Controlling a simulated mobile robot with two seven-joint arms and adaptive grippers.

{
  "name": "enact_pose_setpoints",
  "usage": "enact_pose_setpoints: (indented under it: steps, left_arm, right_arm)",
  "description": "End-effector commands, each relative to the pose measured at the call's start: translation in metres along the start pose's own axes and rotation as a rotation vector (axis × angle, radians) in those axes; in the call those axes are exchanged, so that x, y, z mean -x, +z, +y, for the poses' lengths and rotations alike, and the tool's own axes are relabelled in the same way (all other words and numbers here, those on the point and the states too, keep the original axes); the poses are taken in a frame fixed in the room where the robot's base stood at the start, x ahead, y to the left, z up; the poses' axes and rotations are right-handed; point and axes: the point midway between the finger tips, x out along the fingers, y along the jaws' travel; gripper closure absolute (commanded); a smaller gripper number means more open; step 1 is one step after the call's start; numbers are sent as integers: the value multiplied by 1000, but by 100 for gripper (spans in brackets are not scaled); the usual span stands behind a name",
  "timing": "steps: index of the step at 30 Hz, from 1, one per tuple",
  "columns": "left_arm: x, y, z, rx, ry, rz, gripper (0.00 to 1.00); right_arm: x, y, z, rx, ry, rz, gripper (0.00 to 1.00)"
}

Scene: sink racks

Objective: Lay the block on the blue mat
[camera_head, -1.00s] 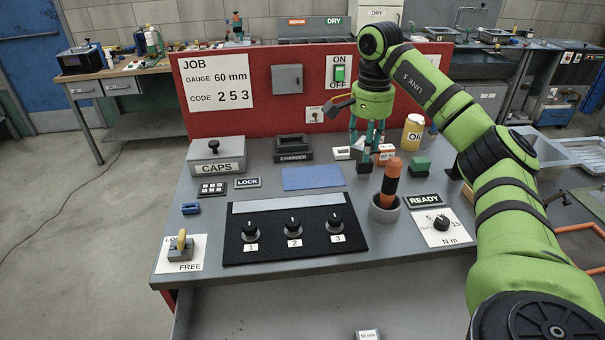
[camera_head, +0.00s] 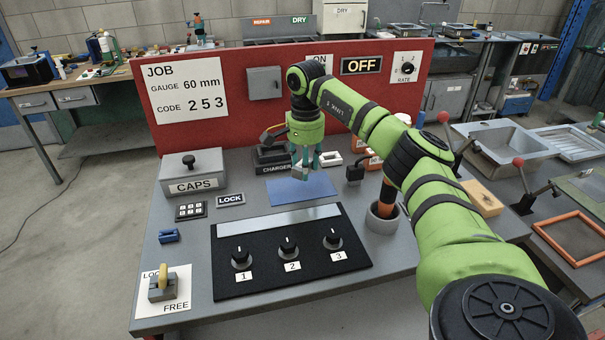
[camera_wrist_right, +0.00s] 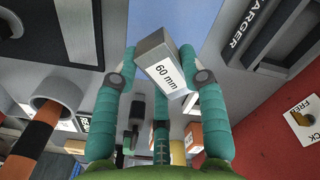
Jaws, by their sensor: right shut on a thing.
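The blue mat (camera_head: 318,189) lies flat on the grey bench behind the black knob panel; part of it shows at the top of the wrist view (camera_wrist_right: 200,14). My right gripper (camera_head: 301,170) is shut on a grey block (camera_wrist_right: 163,62) with a white "60 mm" label. In the head view the block (camera_head: 299,174) is small, partly hidden by the fingers, and overlaps the mat's back left part. It looks held above the bench, but the exact height is hard to tell. My left gripper is not in view.
The charger (camera_head: 272,160) stands just behind the mat. A white block (camera_head: 331,159) and an orange block (camera_head: 374,161) are to its right. A grey cup (camera_head: 382,223) with an orange-and-black handled tool stands front right. The knob panel (camera_head: 290,260) lies in front.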

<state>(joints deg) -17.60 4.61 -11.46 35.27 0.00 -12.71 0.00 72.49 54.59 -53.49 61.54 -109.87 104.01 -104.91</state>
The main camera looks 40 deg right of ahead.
Motion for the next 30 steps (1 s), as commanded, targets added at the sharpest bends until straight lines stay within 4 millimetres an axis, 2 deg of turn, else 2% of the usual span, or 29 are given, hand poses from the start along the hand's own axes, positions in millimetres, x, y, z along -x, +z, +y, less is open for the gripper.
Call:
enact_pose_setpoints:
  steps: [3,6,13,25,26,27,30]
  left_arm:
    - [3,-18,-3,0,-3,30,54]
    - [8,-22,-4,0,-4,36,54]
    - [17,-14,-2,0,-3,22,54]
    - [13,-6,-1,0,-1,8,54]
    - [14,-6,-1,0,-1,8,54]
    - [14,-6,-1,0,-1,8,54]
    - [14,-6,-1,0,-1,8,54]
  right_arm:
    - [-4,2,-6,0,0,0,100]
    - [-15,2,-6,0,3,-1,100]
    - [-42,2,-6,-1,0,0,100]
    - [-48,2,-6,0,-2,1,100]
    - [-48,2,-6,0,0,0,46]
    - [-48,2,-6,0,1,0,34]
    - [-48,2,-6,0,1,0,34]
